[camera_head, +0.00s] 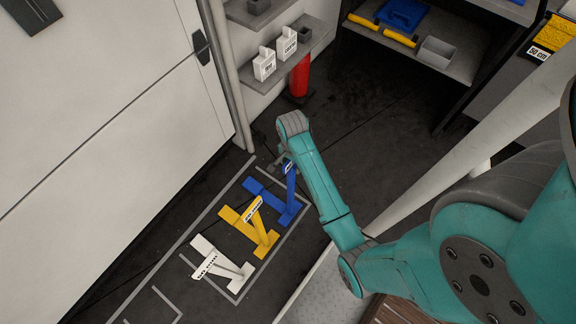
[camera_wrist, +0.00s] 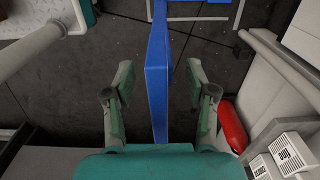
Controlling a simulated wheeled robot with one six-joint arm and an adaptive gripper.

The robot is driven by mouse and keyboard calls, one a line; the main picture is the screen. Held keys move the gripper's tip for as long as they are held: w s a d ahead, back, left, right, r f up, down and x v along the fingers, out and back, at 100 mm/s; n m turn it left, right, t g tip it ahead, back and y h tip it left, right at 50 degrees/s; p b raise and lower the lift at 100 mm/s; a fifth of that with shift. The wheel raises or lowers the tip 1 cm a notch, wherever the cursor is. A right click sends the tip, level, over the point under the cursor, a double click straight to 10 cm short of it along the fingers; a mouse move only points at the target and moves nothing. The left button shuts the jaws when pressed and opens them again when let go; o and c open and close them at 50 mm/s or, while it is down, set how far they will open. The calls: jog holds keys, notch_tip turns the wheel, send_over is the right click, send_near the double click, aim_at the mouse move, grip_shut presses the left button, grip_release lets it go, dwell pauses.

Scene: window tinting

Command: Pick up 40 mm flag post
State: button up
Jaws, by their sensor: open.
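My gripper (camera_wrist: 159,76) is open around the upper part of the blue post, which also shows in the wrist view (camera_wrist: 158,105). One finger is on each side, with a gap on both sides. In the head view my wrist partly hides the gripper and the top of the blue post.
Painted grey lines (camera_head: 192,232) frame the posts on the dark floor. A white panelled vehicle side or door (camera_head: 110,120) is at left. Shelves (camera_head: 283,75) with white labelled holders (camera_head: 264,64) and a red cylinder (camera_head: 300,78) stand behind. A pale pole (camera_head: 470,150) crosses at right.

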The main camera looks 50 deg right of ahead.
jog(key=shift+f, duration=0.45)
grip_shut()
jog(key=shift+r, duration=0.15)
